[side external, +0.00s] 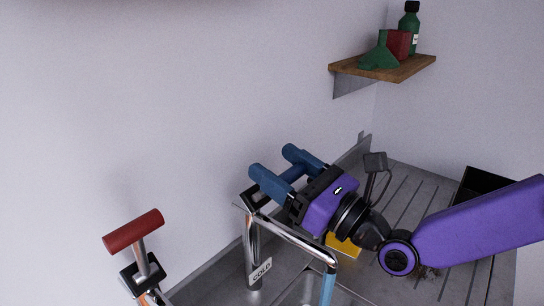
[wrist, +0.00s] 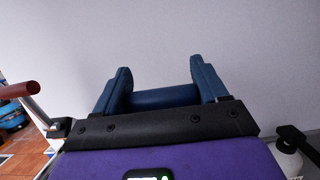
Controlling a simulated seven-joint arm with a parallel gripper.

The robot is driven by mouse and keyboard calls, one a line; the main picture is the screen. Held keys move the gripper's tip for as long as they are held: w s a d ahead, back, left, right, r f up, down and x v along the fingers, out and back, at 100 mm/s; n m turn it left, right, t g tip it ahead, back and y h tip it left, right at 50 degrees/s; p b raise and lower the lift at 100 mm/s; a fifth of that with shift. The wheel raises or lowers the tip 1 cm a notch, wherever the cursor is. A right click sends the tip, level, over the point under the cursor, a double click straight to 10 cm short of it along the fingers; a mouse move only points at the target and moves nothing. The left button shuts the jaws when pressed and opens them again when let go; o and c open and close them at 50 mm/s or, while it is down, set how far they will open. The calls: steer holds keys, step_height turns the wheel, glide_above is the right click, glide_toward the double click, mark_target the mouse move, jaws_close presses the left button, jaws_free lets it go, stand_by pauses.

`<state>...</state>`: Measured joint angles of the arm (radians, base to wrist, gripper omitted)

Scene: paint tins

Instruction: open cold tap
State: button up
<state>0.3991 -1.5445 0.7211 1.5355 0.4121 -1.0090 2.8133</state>
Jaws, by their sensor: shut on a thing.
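The cold tap's blue lever (side external: 289,177) lies crosswise between the blue fingers of my gripper (side external: 285,168). In the wrist view the blue bar (wrist: 166,98) spans the gap between the two fingers, and my gripper (wrist: 161,78) is shut on it. The tag reading COLD (side external: 261,270) hangs on the chrome tap post just below my gripper. The chrome spout (side external: 300,237) runs from there over the sink. The lever's mount is largely hidden by my fingers. A pale blue patch shows below the spout's end; I cannot tell whether it is water.
A second tap with a red lever (side external: 133,231) stands at the left; its red bar (wrist: 18,90) shows in the wrist view. A yellow block (side external: 343,246) lies under my wrist. A black tray (side external: 486,185) is at the right. A wooden shelf (side external: 407,69) holds a green bottle (side external: 408,28).

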steer(key=shift+s+d+f, duration=0.1)
steer(key=shift+s+d, duration=0.15)
steer(key=shift+s, duration=0.05)
steer(key=shift+s+d+f+t+y, duration=0.3)
steer(key=shift+f+t+y, duration=0.15)
steer(key=shift+t+y, duration=0.25)
steer(key=shift+s+d+f, duration=0.2)
steer(key=shift+s+f, duration=0.05)
steer(key=shift+s+d+f, duration=0.2)
steer(key=shift+d+f, duration=0.1)
steer(key=shift+f, duration=0.4)
steer(key=o, duration=1.4)
